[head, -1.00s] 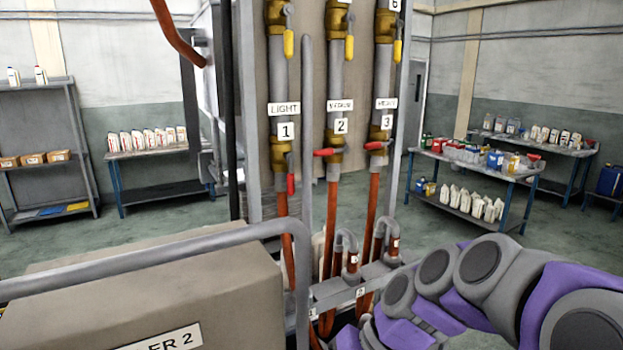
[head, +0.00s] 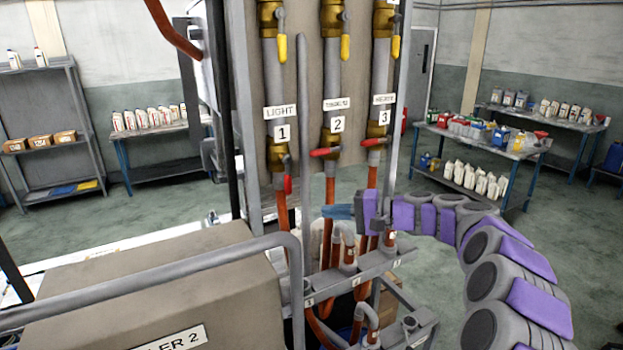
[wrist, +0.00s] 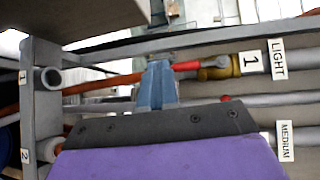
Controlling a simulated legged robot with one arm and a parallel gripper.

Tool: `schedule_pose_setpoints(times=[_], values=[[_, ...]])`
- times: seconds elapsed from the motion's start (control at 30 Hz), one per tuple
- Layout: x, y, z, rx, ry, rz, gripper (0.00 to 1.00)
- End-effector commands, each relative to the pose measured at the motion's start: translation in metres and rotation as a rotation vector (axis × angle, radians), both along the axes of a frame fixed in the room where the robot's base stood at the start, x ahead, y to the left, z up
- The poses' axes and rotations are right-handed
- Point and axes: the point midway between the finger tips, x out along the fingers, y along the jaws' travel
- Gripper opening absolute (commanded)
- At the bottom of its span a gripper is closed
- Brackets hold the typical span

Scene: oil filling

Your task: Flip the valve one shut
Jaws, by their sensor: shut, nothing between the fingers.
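Valve one is a brass valve (head: 278,155) on the leftmost pipe, under the labels LIGHT and 1. Its red handle (head: 288,185) hangs down, in line with the pipe. In the wrist view the red handle (wrist: 187,66) lies along the pipe, beside the brass body (wrist: 222,68). My gripper (head: 330,211) is shut and empty, with blue fingers, in front of the pipes, below and right of the handle in the head view. In the wrist view my gripper (wrist: 158,68) has its tips just left of the handle's free end. I cannot tell whether they touch.
The red handles of valve two (head: 324,152) and valve three (head: 373,142) point sideways. Yellow-handled valves (head: 283,48) sit higher up. A grey rail (head: 150,275) and a box (head: 150,290) stand in front. A grey bracket with pipe ends (head: 345,275) lies below my gripper.

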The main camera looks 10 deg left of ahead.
Motion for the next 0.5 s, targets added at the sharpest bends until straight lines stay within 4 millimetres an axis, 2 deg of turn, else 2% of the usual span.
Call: schedule_pose_setpoints(times=[0.1, 0.23, 0.33, 0.5], values=[[0.031, -0.014, 0.007, 0.052, -0.022, -0.056, 0.00], [0.061, -0.033, 0.007, 0.092, -0.047, -0.111, 0.00], [0.075, -0.049, 0.007, 0.117, -0.063, -0.143, 0.00], [0.084, -0.067, 0.010, 0.141, -0.086, -0.171, 0.00]])
